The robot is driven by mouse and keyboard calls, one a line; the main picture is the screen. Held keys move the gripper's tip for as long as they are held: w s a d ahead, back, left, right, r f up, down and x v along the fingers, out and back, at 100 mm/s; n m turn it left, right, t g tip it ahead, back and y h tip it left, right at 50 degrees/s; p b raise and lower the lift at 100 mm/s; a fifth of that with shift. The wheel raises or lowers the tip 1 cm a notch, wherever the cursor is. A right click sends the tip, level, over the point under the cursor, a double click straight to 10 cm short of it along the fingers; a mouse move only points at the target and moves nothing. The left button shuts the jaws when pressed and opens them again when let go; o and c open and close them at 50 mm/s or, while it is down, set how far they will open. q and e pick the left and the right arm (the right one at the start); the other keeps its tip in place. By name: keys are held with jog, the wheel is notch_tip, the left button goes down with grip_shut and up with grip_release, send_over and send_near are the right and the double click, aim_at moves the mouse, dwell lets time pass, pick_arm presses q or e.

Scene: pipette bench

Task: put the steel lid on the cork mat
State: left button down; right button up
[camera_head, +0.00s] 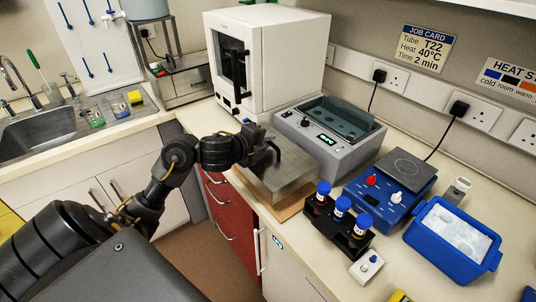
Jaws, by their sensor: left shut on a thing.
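The steel lid (285,180) is a flat grey metal plate near the counter's front edge, in front of the grey water bath (325,140). My left gripper (268,155) is shut on the lid at its upper side. The tan cork mat (287,212) shows as a strip along the lid's near edge; the lid hides most of it. The lid is over the mat, but I cannot tell if it rests on it or is held just above. My right gripper is not in view.
A black rack (335,230) with blue-capped tubes stands right of the mat. A blue hot plate (390,190) and blue ice box (452,240) are further right. A white oven (265,60) stands behind. The water bath's top is uncovered. Red drawers (228,215) lie below the counter edge.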

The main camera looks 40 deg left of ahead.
aim_at(268, 150)
pick_arm(q)
notch_tip(268, 150, down, 3)
jog(key=shift+s+f+b, duration=0.1)
jog(key=shift+f+b, duration=0.05)
jog(key=shift+b, duration=0.65)
jog(key=shift+f, duration=0.15)
jog(key=shift+f, duration=0.1)
jog(key=c, duration=1.5)
grip_release()
